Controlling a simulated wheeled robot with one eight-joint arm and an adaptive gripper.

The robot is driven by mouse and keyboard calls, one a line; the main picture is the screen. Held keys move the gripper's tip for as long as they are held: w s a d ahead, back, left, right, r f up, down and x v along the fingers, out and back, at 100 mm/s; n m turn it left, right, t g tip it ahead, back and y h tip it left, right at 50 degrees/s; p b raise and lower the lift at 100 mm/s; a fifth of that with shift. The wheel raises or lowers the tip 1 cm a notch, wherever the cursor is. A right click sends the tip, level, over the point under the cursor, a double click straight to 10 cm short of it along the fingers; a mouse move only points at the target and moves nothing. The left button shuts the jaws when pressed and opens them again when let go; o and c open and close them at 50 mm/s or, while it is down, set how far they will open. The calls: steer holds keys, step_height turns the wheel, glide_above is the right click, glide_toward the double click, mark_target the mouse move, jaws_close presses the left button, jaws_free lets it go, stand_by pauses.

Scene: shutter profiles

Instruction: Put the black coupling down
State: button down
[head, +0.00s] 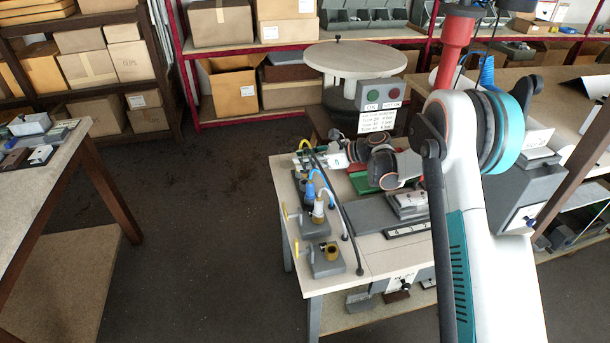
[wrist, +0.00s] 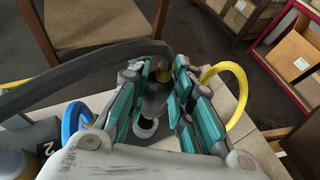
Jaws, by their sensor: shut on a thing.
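My gripper (head: 303,160) is at the far left corner of the workbench in the head view. In the wrist view my gripper (wrist: 155,90) has its teal-padded fingers closed around the black coupling (wrist: 155,98). The coupling is dark, with a brownish tip at its far end and a dark hose (wrist: 95,62) arching beside it to the left. A pale ring (wrist: 146,128) shows at its near end; I cannot tell whether the two touch. In the head view the coupling is too small and covered to make out.
Grey blocks with yellow levers stand along the bench's left edge, bearing a blue coupling (head: 308,193), a pale coupling (head: 318,212) and a brass fitting (head: 333,252). A black hose (head: 345,215) runs beside them. A yellow hose (wrist: 238,88) curves right of my fingers. A button box (head: 382,97) stands behind.

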mark_target(305, 171)
steer(key=shift+f+b, duration=0.65)
steer(key=shift+f, duration=1.7)
steer(key=shift+f, duration=0.2)
steer(key=c, duration=1.4)
jaws_free()
steer(key=shift+r, duration=0.1)
steer(key=shift+r, duration=0.2)
steer(key=p+v, duration=0.2)
steer(key=v, duration=1)
steer(key=shift+p, duration=0.4)
